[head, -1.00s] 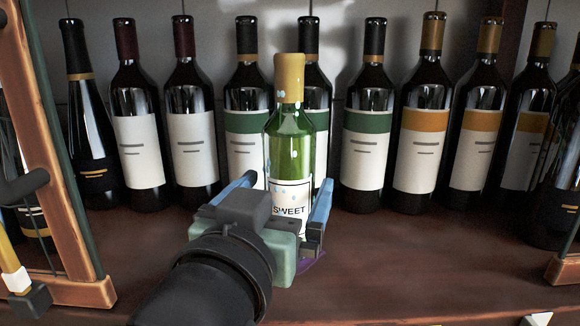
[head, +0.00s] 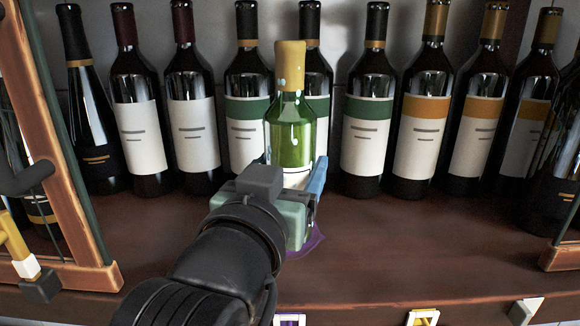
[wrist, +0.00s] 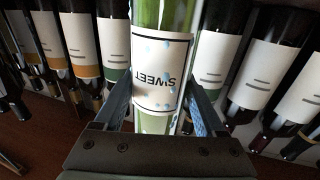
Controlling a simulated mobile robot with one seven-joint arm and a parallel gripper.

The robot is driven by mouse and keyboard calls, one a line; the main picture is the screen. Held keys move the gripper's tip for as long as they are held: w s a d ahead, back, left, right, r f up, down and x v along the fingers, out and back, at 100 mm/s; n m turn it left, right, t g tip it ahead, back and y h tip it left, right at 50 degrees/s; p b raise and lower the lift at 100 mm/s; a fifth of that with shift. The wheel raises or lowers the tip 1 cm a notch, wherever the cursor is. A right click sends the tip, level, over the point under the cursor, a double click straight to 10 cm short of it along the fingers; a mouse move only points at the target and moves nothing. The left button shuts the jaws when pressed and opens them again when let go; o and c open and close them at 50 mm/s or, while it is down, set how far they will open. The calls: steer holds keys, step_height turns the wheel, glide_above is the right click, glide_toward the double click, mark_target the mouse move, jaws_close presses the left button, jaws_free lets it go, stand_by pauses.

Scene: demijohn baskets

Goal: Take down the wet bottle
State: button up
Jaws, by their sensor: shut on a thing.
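The wet bottle (head: 291,130) is green with a yellow capsule and stands upright in front of the row of dark bottles. Water drops and a "SWEET" label show on it in the wrist view (wrist: 163,75). My gripper (head: 285,172) is shut on this bottle from the front, its blue fingers on either side. In the wrist view the gripper (wrist: 162,108) has a finger on each side of the label. My gripper hides the bottle's base, so I cannot tell whether it touches the shelf.
Several dark bottles (head: 365,140) stand close behind on the brown wooden shelf (head: 400,240). A purple patch (head: 312,238) lies beside my gripper. A wooden frame (head: 85,240) stands at the left. Small framed tags (head: 423,317) show along the front edge.

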mark_target(286, 83)
steer(key=shift+r, duration=0.15)
jaws_close()
steer(key=shift+r, duration=0.1)
steer(key=shift+r+b, duration=0.85)
steer(key=shift+r, duration=4)
